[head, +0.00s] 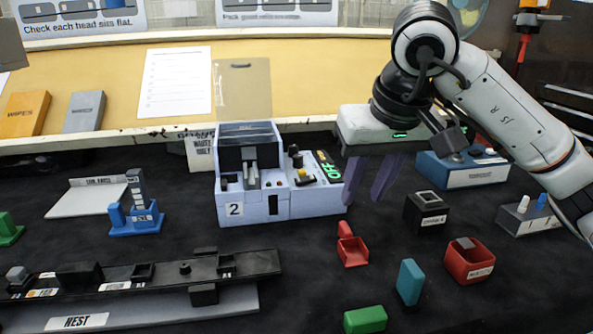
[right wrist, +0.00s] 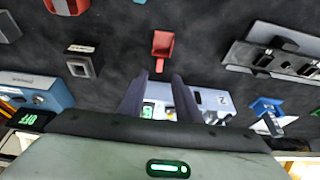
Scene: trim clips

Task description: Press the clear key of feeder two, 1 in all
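Feeder two (head: 250,205) is a pale lavender-white machine with a "2" label, standing at the middle back of the black mat. Its top right carries a green lit display (head: 327,166), a yellow key (head: 304,177) and small dark controls. I cannot read which key is the clear key. My right gripper (head: 368,190) hangs just right of the feeder, its two purple fingers pointing down, apart and empty. In the right wrist view the fingers (right wrist: 160,90) reach over the feeder (right wrist: 214,100), hiding part of it. My left gripper is not in view.
A blue box (head: 462,172) stands right of my gripper, partly behind my arm. A black block (head: 426,212), red bins (head: 470,262) (head: 352,250), and teal (head: 410,282) and green (head: 365,320) blocks lie in front. A black rail (head: 150,275) lies front left.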

